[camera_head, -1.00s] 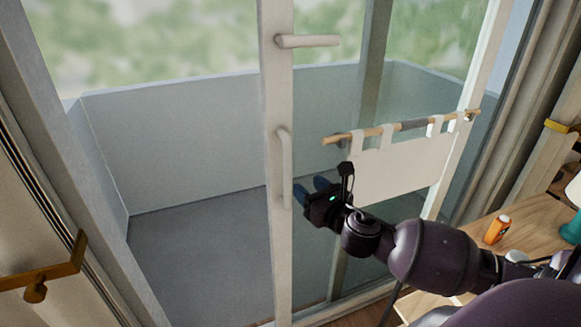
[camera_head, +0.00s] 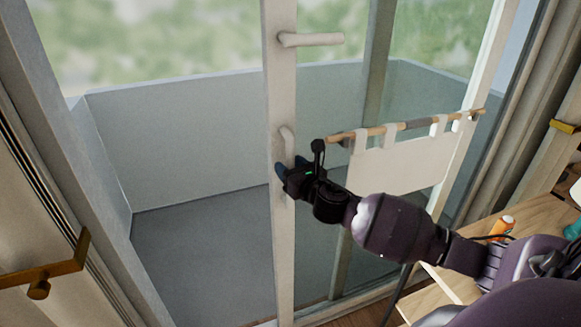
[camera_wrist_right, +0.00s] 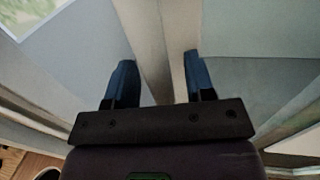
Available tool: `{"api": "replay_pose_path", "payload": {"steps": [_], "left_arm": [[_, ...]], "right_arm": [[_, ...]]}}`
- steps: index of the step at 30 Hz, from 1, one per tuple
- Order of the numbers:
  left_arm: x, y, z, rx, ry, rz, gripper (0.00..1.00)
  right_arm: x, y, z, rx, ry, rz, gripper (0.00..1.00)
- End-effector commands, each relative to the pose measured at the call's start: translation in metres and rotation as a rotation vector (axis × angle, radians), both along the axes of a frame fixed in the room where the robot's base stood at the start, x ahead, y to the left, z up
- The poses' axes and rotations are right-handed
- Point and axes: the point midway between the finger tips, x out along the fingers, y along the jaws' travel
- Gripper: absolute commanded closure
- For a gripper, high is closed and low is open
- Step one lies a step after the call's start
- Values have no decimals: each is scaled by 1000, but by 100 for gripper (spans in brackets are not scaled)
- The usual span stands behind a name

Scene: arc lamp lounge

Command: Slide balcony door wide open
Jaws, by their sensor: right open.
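The balcony door's white upright stile (camera_head: 282,240) stands mid-view, with a tinted glass panel to its right. The area to its left looks clearer. A vertical pull handle (camera_head: 287,142) is on the stile, its lower part hidden behind my right gripper (camera_head: 280,172). A lever handle (camera_head: 312,40) sits higher up. My right gripper is open, with its fingertips at the stile by the pull handle. In the right wrist view a pale upright (camera_wrist_right: 150,45) passes between the spread blue fingers (camera_wrist_right: 158,75); I cannot tell whether they touch it. My left gripper is not in view.
A wooden rod (camera_head: 400,126) with a white cloth (camera_head: 400,165) hangs across the door panel. A wooden table (camera_head: 530,225) with an orange bottle (camera_head: 502,228) stands at right. A brass-coloured bracket (camera_head: 45,272) is at left. Grey balcony floor (camera_head: 205,265) lies beyond.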

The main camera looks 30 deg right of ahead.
Motion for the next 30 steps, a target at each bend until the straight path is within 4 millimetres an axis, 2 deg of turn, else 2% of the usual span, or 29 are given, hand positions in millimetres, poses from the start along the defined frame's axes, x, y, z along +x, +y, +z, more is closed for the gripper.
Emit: {"api": "replay_pose_path", "payload": {"steps": [3,12,20,23,30], "left_arm": [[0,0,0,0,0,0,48],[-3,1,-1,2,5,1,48],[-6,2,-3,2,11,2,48],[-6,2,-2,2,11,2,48],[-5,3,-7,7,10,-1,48]], "right_arm": [[0,0,0,0,0,0,52],[0,0,0,0,0,0,98],[-1,-5,0,-1,0,-1,100],[-5,-23,0,-5,0,-6,100],[-22,-95,-2,-10,2,-18,100]]}}
